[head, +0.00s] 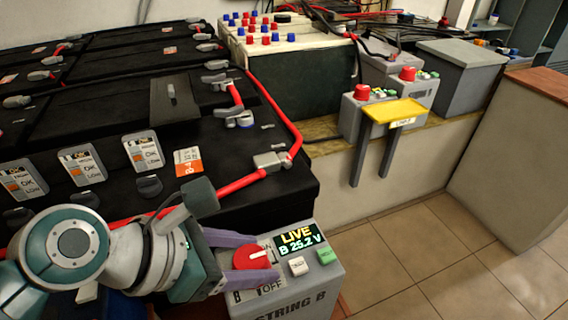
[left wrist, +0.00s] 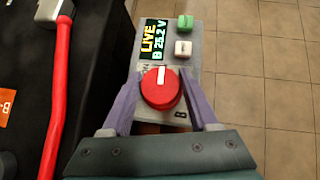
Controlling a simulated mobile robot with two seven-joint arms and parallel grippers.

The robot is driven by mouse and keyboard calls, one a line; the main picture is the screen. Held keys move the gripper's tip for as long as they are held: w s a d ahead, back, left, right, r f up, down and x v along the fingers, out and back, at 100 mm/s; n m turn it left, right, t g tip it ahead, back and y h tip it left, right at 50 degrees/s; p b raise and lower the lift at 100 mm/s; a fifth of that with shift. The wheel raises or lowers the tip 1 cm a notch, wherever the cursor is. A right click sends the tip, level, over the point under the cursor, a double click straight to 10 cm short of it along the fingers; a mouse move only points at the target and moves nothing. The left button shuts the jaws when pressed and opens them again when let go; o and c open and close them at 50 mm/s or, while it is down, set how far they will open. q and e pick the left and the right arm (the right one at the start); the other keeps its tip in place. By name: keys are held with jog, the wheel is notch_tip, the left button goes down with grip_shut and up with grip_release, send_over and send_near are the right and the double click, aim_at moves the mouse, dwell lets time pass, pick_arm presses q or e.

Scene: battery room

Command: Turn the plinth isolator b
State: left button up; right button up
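The plinth isolator B is a grey box (head: 322,286) marked "STRING B" at the lower middle of the head view. Its red knob (head: 247,257) has a white pointer bar and also shows in the left wrist view (left wrist: 159,91). There the bar points up the picture, towards the display. The display (head: 299,238) reads "LIVE B 25.2 V". "OFF" is printed beside the knob; other lettering is partly hidden. My left gripper (head: 262,258) has its purple fingers on either side of the knob, seemingly touching it. My right gripper is out of view.
A white button (head: 298,266) and a green button (head: 327,256) sit beside the knob. Black battery cases (head: 250,150) with red cables stand close behind and left. A yellow-topped handle (head: 395,110) hangs on the low wall. The tiled floor (head: 420,260) at right is clear.

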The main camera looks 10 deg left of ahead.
pick_arm(q)
jog(key=c, duration=0.9)
